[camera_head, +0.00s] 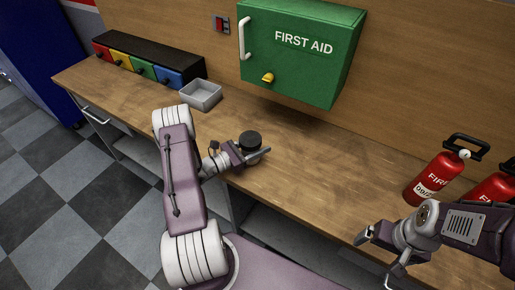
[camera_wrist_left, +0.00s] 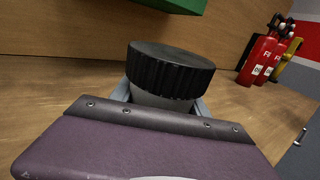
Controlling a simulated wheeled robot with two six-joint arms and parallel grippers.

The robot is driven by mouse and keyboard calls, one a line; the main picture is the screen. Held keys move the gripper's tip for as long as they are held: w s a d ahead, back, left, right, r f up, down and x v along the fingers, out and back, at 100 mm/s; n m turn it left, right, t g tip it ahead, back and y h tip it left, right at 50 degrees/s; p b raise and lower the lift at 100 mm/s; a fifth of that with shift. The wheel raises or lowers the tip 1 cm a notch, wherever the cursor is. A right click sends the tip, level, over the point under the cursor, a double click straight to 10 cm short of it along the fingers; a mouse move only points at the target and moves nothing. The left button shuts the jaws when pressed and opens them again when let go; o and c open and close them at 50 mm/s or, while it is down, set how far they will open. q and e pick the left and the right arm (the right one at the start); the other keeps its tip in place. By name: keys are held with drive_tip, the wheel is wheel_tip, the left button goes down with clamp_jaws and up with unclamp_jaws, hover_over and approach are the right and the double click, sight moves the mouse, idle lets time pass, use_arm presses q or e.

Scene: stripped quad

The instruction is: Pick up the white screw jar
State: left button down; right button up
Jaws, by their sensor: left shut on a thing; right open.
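The white screw jar has a wide black ribbed lid (camera_head: 250,139) and stands on the wooden bench, left of the middle. My left gripper (camera_head: 256,156) is shut around the jar body just below the lid. In the left wrist view the jar's pale body (camera_wrist_left: 160,99) shows under the black lid, with a finger on each side. Most of the body is hidden by the gripper. The jar looks upright; I cannot tell whether its base touches the bench. My right gripper (camera_head: 378,256) is open and empty by the bench's front edge at the lower right.
A grey tray (camera_head: 201,95) and a row of coloured drawers (camera_head: 140,64) stand at the back left of the bench (camera_head: 310,165). A green first aid cabinet (camera_head: 300,50) hangs above. Red fire extinguishers (camera_head: 432,180) stand at right. The bench middle is clear.

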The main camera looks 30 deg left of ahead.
use_arm(q)
wheel_tip(320, 180, up, 2)
drive_tip(key=shift+r, duration=0.1)
drive_tip(key=s+d+r, duration=0.3)
drive_tip(key=d+r, duration=0.4)
drive_tip(key=d, duration=0.4)
drive_tip(key=shift+d+b, duration=0.15)
drive_tip(key=shift+b, duration=0.2)
